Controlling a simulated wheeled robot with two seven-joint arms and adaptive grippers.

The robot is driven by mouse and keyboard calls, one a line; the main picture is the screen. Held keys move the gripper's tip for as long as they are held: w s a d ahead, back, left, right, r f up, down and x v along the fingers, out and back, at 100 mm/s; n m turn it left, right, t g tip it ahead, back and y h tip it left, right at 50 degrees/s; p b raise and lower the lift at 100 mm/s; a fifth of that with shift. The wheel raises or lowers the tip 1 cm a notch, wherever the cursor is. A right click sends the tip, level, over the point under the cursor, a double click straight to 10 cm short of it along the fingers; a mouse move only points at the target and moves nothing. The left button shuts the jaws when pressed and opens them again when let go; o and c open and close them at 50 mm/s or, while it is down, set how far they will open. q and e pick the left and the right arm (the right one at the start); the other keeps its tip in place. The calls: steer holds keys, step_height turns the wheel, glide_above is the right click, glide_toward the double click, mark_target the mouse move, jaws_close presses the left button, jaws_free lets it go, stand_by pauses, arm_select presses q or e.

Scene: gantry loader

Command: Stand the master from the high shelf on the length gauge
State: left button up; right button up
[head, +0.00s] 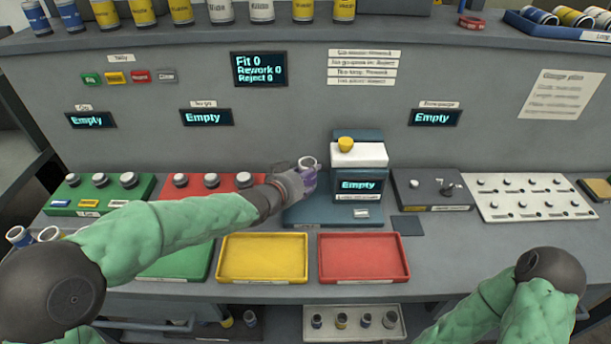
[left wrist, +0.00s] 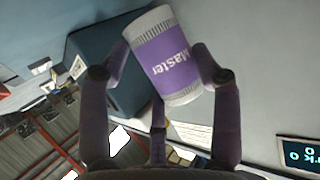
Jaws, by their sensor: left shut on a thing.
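The master (head: 309,178) is a short cylinder with a purple band and silver ends, one end showing as a pale ring on top. My left gripper (head: 297,182) is shut on it and holds it near upright, just left of the blue length gauge's upright part (head: 361,206) and seemingly above its base (head: 308,215). In the left wrist view the master (left wrist: 166,62) shows its "Master" lettering between the fingers (left wrist: 163,70). I cannot tell the gap beneath it. The gauge display (head: 359,185) reads "Empty". My right gripper is out of view.
Yellow (head: 262,258) and red (head: 364,257) trays lie in front of the gauge. A green tray (head: 175,262) is partly behind my left arm. Gauge racks, green (head: 98,194) and red (head: 226,181), stand to the left. Several cans line the high shelf (head: 400,30).

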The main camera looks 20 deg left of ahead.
mark_target(306, 185)
arm_select(q)
steer(key=shift+f+b, duration=0.35)
steer(key=shift+f, duration=1.15)
steer(key=shift+f, duration=0.1)
steer(key=o, duration=1.6)
steer(key=shift+f, duration=0.1)
steer(key=shift+f, duration=0.1)
steer(key=shift+s, duration=0.15)
steer(key=v, duration=1.2)
